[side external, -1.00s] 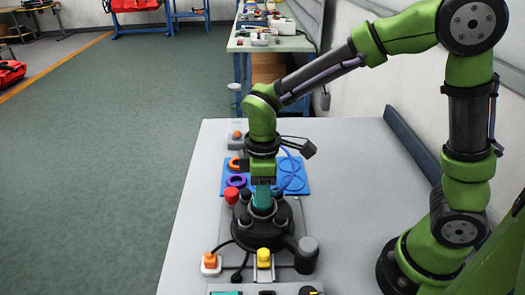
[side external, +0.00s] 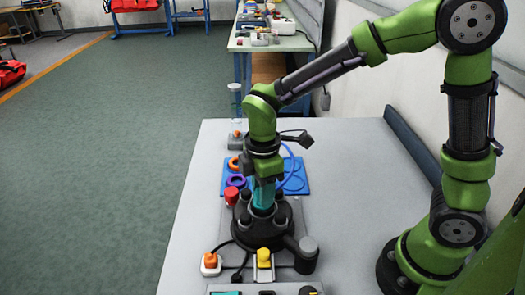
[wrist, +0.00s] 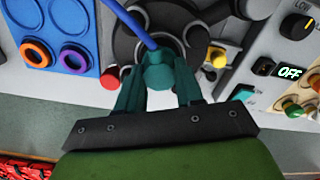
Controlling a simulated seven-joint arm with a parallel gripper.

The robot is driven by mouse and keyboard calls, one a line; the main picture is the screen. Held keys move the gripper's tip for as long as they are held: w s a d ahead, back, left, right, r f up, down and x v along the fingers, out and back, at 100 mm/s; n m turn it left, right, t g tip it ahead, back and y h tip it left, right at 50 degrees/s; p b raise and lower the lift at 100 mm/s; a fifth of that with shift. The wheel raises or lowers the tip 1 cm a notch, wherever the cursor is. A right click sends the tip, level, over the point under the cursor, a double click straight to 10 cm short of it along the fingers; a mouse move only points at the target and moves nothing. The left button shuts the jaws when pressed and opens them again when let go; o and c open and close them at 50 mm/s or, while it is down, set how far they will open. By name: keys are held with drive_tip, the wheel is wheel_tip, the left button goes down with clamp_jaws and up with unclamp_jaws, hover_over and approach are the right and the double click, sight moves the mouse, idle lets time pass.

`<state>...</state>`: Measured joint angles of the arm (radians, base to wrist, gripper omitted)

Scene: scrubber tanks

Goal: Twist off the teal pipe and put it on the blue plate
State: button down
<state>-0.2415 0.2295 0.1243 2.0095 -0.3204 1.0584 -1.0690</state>
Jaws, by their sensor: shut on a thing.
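The teal pipe (side external: 263,196) stands upright in the middle of the round black tank fitting (side external: 262,232). In the wrist view, the pipe's top (wrist: 158,76) shows between my fingers. My gripper (side external: 265,187) is shut on the pipe from above; its dark teal fingers also show in the wrist view (wrist: 159,88). I cannot tell whether the pipe is loose from its seat. The blue plate (side external: 295,187) lies flat behind the fitting, partly hidden by my arm; it is at upper left in the wrist view (wrist: 58,14).
An orange ring (side external: 234,163) and a purple ring (side external: 236,181) lie on the plate's left side. A red knob (side external: 231,196) stands close left of the fitting. A blue hose (wrist: 138,22) runs close by the pipe. Yellow and orange plugs sit in front. The table's right side is clear.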

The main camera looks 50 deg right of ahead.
drive_tip(key=shift+n, duration=0.4)
unclamp_jaws()
idle(0.4)
drive_tip(key=shift+r, duration=0.15)
idle(0.3)
drive_tip(key=shift+r, duration=3.35)
